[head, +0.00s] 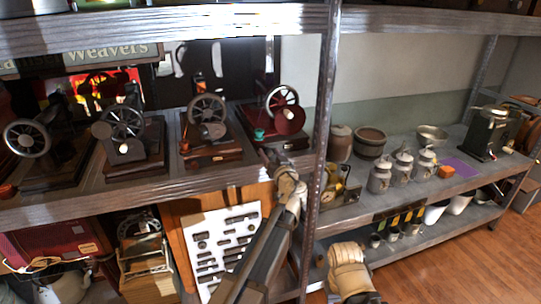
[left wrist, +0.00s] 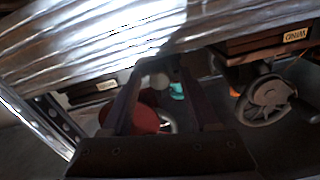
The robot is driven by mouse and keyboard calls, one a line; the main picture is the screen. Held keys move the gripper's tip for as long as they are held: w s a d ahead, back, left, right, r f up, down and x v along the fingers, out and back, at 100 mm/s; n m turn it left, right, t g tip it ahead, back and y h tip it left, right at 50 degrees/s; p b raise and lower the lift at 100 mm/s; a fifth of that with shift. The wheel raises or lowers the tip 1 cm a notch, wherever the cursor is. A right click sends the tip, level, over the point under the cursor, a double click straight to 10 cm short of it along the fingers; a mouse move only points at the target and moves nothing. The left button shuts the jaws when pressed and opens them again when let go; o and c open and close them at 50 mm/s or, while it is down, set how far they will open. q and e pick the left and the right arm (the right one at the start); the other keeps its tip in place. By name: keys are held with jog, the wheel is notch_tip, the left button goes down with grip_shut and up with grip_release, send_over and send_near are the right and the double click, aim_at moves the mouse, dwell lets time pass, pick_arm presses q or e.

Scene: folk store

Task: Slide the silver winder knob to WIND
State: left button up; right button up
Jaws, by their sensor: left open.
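My left gripper (head: 268,156) is at the front edge of the upper shelf, before the dark red sewing machine (head: 285,118). In the left wrist view its two dark fingers (left wrist: 160,95) stand apart, open and empty. A small round silver-grey knob (left wrist: 160,80) shows between them, beside a teal spool (left wrist: 177,91) and the machine's red part (left wrist: 143,120). I cannot tell whether the fingers touch the knob. In the head view the knob is not clearly visible near the gripper. A WIND label (left wrist: 295,35) appears upside down on the neighbouring machine's base.
Several other sewing machines, one with a dark wheel (head: 207,108), stand to the left. A metal upright (head: 322,110) rises just right of my gripper. The metallic shelf edge (left wrist: 90,50) is close to the fingers. Canisters (head: 380,177) stand at the right.

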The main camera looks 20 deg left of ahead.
pick_arm(q)
grip_shut()
dwell(0.3)
dwell(1.0)
